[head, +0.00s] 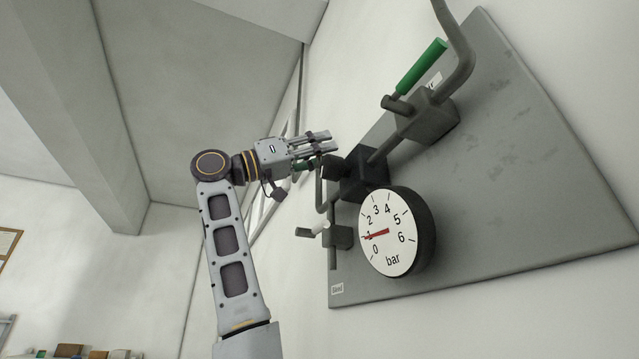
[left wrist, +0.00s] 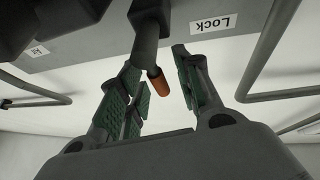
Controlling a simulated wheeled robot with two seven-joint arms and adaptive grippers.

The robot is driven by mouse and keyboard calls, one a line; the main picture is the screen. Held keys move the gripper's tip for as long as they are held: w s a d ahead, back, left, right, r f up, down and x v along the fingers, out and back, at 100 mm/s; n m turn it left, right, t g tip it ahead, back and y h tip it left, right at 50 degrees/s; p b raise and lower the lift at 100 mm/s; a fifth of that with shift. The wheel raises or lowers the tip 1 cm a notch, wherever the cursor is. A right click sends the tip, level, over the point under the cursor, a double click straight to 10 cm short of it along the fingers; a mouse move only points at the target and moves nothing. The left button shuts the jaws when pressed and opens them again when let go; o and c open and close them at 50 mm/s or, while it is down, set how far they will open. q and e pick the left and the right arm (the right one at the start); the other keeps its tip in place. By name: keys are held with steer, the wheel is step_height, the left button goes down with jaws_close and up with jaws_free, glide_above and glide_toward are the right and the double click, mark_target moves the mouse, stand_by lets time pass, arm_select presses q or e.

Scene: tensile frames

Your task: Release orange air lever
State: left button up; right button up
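The orange lever (left wrist: 159,83) shows in the left wrist view as a short orange grip on a dark grey stem, beside a plate with a "Lock" label (left wrist: 213,22). My left gripper (left wrist: 157,72) is open, with its green-padded fingers on either side of the lever. A gap shows between the lever and the right-hand finger; the lever's tip is close to the left-hand finger, and I cannot tell if they touch. In the head view my left gripper (head: 328,141) is at the left edge of the panel, and the orange lever is hidden there. My right gripper is not in view.
Free room lies left of the panel.

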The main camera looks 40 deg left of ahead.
arm_select(q)
steer(key=v, duration=1.2)
stand_by(0.6)
